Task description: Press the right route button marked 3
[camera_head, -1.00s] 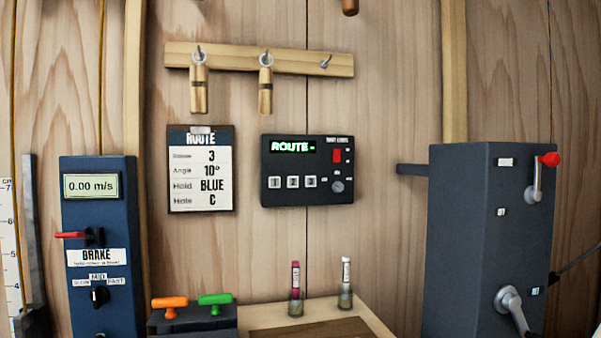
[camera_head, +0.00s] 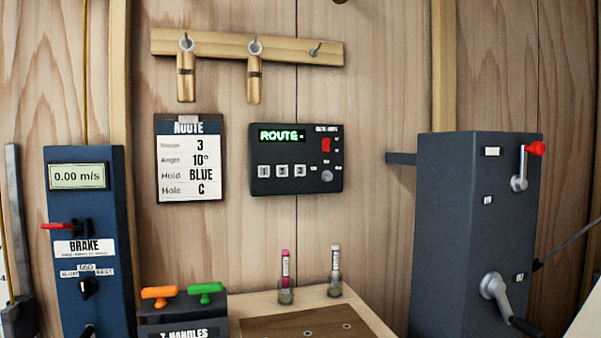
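The dark route control box (camera_head: 318,160) hangs on the wooden wall in the middle of the head view. Its green display reads "ROUTE-". Three pale square buttons sit in a row along its lower left, and the right one, marked 3 (camera_head: 299,170), is the nearest of them to the round dial. A red switch (camera_head: 326,145) is above the dial. The route card (camera_head: 189,160) hangs left of the box and shows route 3, angle 10°, hold BLUE, hole C. Neither of my grippers is in view.
A blue brake box (camera_head: 68,200) stands at the left and a dark cabinet (camera_head: 450,220) with levers at the right. Below are orange and green T-handles (camera_head: 205,288), two small tubes and a wooden tray (camera_head: 380,325). The space before the control box is clear.

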